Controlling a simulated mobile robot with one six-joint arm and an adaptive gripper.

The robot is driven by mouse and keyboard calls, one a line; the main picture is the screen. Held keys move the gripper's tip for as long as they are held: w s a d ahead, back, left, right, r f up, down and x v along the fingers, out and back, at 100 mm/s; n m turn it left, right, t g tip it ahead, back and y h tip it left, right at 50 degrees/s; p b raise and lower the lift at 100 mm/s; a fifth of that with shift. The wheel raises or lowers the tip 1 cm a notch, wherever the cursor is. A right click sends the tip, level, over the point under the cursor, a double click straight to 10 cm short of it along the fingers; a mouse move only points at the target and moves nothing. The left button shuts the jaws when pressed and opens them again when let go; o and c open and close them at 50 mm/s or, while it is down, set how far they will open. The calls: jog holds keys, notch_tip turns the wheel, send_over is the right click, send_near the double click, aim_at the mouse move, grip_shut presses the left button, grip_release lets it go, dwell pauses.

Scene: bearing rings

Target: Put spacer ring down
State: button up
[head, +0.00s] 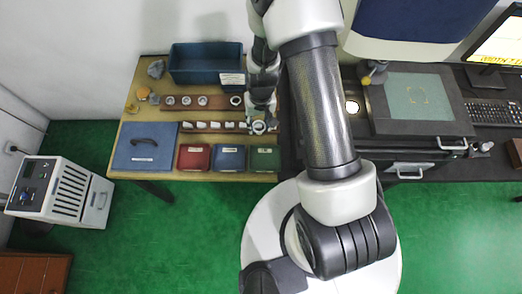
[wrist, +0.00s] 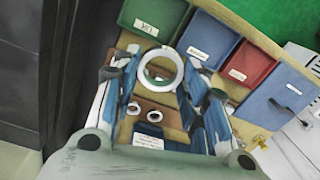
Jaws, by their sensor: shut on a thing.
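My gripper (head: 261,114) is shut on the white spacer ring (head: 259,131), near the right end of the wooden work table. In the wrist view the ring (wrist: 160,52) shows as a large pale ring between the fingertips of my gripper (wrist: 160,68), its hole facing the camera. In the head view the ring is just above the green tray (head: 265,158) in the picture. I cannot tell whether the ring touches anything beneath it.
Two wooden holders with white rings lie left of my gripper, the rear holder (head: 218,103) and front holder (head: 186,130). A blue bin (head: 205,62) stands behind. Dark equipment (head: 420,130) stands right.

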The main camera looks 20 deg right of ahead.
aim_at(265, 158)
jog(key=shift+m, duration=0.3)
jog(key=s+f+b, duration=0.1)
jog(key=f+b, duration=0.4)
jog(key=f, duration=0.2)
jog(key=s+d+f+b, duration=0.1)
jog(key=f+b, duration=0.4)
jog(key=f, duration=0.2)
jog(key=s+f+b, duration=0.1)
jog(key=f+b, duration=0.4)
jog(key=f, duration=0.3)
jog(key=shift+s+d, duration=0.15)
jog(key=shift+s, duration=0.05)
jog(key=shift+r, duration=0.1)
jog(key=shift+b, duration=0.35)
jog(key=o, duration=1.1)
